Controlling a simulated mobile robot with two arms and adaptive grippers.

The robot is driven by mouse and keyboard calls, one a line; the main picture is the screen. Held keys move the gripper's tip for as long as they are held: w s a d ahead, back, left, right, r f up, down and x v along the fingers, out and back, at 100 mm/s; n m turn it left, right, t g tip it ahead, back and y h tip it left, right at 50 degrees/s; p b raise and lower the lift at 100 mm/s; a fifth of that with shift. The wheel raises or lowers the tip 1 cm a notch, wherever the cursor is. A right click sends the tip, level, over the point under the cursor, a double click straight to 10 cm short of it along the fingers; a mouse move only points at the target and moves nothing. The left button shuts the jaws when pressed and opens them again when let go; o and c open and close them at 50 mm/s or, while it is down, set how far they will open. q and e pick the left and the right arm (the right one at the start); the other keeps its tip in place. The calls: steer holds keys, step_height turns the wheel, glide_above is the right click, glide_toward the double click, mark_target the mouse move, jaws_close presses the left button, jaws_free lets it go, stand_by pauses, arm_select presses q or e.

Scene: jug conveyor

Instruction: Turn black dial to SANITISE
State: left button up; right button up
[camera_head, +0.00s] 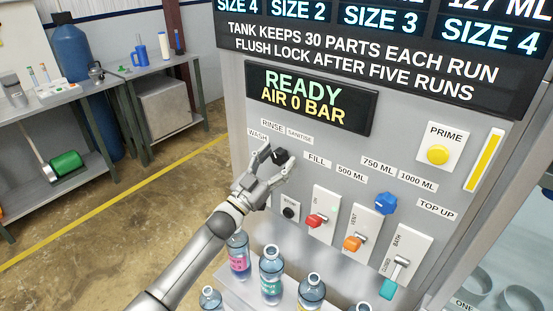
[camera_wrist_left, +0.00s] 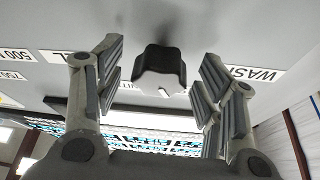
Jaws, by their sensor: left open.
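The black dial (camera_head: 279,156) is on the grey machine panel, with the labels WASH (camera_head: 258,137), RINSE (camera_head: 272,126), SANITISE (camera_head: 299,135) and FILL (camera_head: 316,160) around it. My left gripper (camera_head: 277,161) is open at the dial, one finger on each side. In the left wrist view, which is upside down, the dial (camera_wrist_left: 159,66) sits between the spread fingers, with a visible gap on both sides. A small white mark (camera_wrist_left: 165,92) shows at its edge; which label it meets is hard to tell. My right gripper is out of view.
Below the dial are a small black knob (camera_head: 290,210), a red lever (camera_head: 315,220) and an orange lever (camera_head: 352,243). A blue dial (camera_head: 385,203) is to the right. Bottles, including one with a pink label (camera_head: 238,262), stand below my gripper. The display (camera_head: 305,97) reads READY, AIR 0 BAR.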

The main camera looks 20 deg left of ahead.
arm_select(q)
steer(key=shift+c, duration=0.3)
steer(key=c, duration=1)
steer(key=shift+o, duration=0.2)
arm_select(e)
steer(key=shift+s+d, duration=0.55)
